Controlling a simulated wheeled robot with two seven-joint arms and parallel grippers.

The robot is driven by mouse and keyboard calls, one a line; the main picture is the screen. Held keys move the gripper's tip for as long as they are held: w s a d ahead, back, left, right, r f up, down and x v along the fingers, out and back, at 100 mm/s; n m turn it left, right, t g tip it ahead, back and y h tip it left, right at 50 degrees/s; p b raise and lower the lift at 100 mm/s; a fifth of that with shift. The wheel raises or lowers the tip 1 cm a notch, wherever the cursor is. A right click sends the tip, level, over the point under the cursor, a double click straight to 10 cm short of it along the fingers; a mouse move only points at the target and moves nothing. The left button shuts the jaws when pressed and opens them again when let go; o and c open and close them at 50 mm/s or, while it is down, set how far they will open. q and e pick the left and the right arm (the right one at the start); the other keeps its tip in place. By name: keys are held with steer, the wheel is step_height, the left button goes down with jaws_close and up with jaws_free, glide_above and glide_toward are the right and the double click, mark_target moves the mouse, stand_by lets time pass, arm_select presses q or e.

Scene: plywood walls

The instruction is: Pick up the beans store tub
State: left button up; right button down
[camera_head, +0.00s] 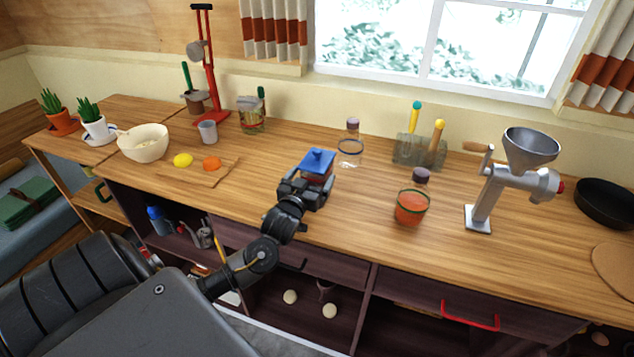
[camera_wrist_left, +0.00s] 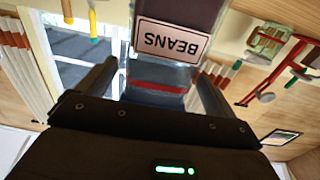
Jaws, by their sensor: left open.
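The beans store tub (camera_head: 318,161) stands on the wooden counter in the middle of the head view. In the left wrist view the tub (camera_wrist_left: 165,72), with an upside-down BEANS label, sits between the two open fingers of my left gripper (camera_wrist_left: 155,88). I cannot tell whether the fingers touch it. My right gripper is not in view.
A glass jar with a dark lid (camera_head: 350,146) stands behind the tub, and a jar with orange contents (camera_head: 411,207) stands to its right. A metal grinder (camera_head: 490,195) is farther right. A cutting board (camera_head: 208,177) lies to the left.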

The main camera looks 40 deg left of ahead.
arm_select(q)
steer(key=p+x, duration=0.1)
steer(key=x, duration=0.3)
steer(key=shift+w+f, duration=0.15)
steer(key=shift+w, duration=0.2)
steer(key=shift+s, duration=0.1)
steer(key=c, duration=1.9)
